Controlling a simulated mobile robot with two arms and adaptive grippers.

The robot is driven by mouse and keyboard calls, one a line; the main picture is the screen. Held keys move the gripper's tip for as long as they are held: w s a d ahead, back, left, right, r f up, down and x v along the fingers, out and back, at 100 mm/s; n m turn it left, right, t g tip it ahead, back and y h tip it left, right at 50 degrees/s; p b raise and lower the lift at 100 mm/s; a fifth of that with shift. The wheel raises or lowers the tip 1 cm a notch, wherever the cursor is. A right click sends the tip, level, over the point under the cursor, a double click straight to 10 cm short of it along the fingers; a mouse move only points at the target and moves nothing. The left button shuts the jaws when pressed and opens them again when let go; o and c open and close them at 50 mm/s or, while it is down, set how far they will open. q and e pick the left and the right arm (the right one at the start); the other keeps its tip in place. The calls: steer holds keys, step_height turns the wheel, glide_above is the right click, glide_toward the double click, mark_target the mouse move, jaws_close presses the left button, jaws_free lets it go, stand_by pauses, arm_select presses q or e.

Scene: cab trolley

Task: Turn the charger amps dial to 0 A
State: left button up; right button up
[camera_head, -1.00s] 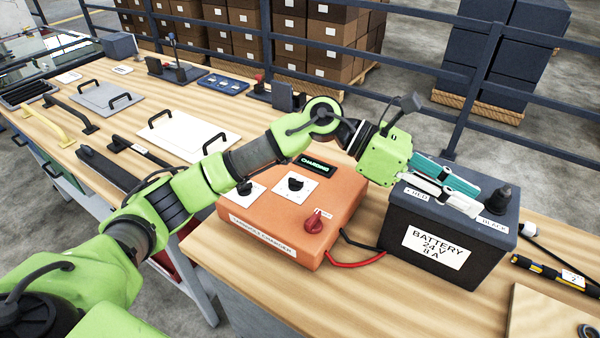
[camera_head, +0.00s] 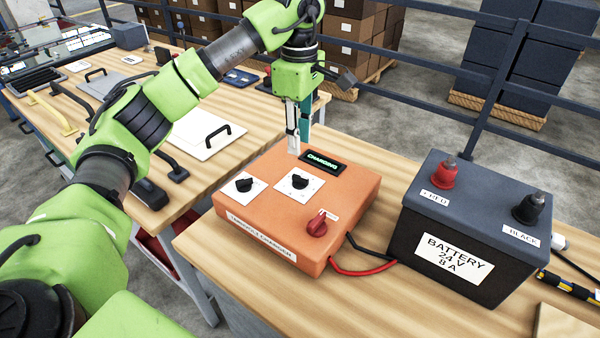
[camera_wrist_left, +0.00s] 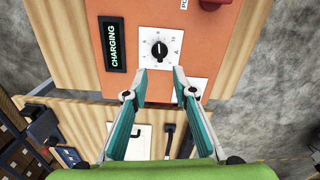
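The orange charger (camera_head: 270,215) lies on the wooden bench. Its amps dial (camera_head: 299,181) is a black knob on a white scale plate, just in front of the "CHARGING" display (camera_head: 323,163). In the left wrist view the amps dial (camera_wrist_left: 159,48), marked with numbers and an A, sits ahead of the fingertips; its exact setting is too small to read. My left gripper (camera_head: 298,146) points down near the charger's back edge, behind the dial. Its fingers are apart and empty in the left wrist view (camera_wrist_left: 160,72), not touching the dial. My right gripper is not in view.
A second black dial (camera_head: 244,184) and a red knob (camera_head: 317,223) are also on the charger. A dark battery (camera_head: 450,225) stands to the right, with red and black cables (camera_head: 360,268) between.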

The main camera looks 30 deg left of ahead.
mark_target(299, 176)
arm_select(q)
step_height(299, 176, down, 10)
steer(key=shift+f+p, duration=0.1)
steer(key=shift+p, duration=0.6)
steer(key=shift+c, duration=0.4)
jaws_close()
